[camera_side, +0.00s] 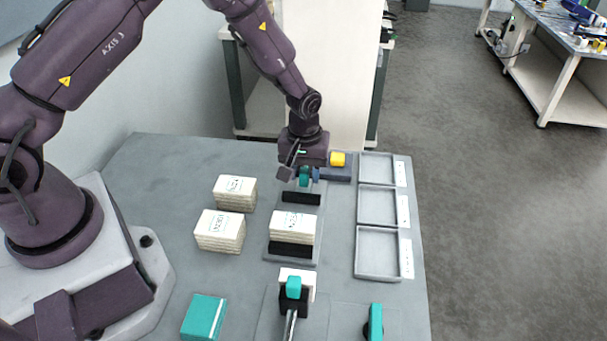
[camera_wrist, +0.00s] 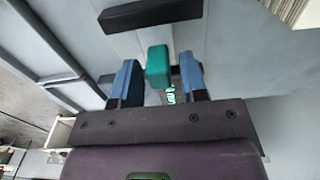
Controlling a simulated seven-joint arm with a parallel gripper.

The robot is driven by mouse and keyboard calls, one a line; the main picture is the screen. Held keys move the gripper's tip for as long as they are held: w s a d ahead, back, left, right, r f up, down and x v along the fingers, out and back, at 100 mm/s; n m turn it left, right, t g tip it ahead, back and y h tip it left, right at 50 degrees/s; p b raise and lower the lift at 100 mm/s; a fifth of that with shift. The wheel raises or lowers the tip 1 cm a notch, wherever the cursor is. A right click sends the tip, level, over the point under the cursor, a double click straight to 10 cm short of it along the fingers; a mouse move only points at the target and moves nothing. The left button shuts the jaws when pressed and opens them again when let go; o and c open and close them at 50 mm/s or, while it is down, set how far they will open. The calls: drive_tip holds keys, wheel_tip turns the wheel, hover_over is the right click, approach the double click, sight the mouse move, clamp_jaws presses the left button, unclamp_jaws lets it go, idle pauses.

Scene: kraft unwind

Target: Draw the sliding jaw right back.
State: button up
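The sliding jaw (camera_side: 301,198) looks like a black bar across the grey fixture plate, with a teal knob (camera_side: 304,178) behind it. A cream labelled stack (camera_side: 292,227) stands between this jaw and a second black bar (camera_side: 290,250), with a small gap to the sliding jaw. My gripper (camera_side: 305,173) is down at the knob. In the wrist view the teal knob (camera_wrist: 159,65) stands between my two blue fingers (camera_wrist: 158,76), with a gap at the right finger and a narrower one at the left. The black bar (camera_wrist: 150,13) lies beyond it.
Two cream stacks (camera_side: 235,193) (camera_side: 219,230) stand left of the fixture. Three grey trays (camera_side: 359,249) line the right side. A teal-topped device (camera_side: 293,288) and a teal box (camera_side: 204,317) are in front.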

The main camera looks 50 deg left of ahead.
sight(301, 172)
drive_tip(key=shift+o, duration=0.3)
drive_tip(key=shift+s+d, duration=0.1)
drive_tip(key=shift+d, duration=0.05)
wheel_tip(301, 172, up, 13)
idle(0.3)
drive_tip(key=s+r+m+t, duration=0.5)
drive_tip(key=s+r+m, duration=0.4)
drive_tip(key=s+r, duration=1)
drive_tip(key=s+a, duration=0.1)
drive_tip(key=s, duration=0.2)
drive_tip(key=shift+s, duration=0.35)
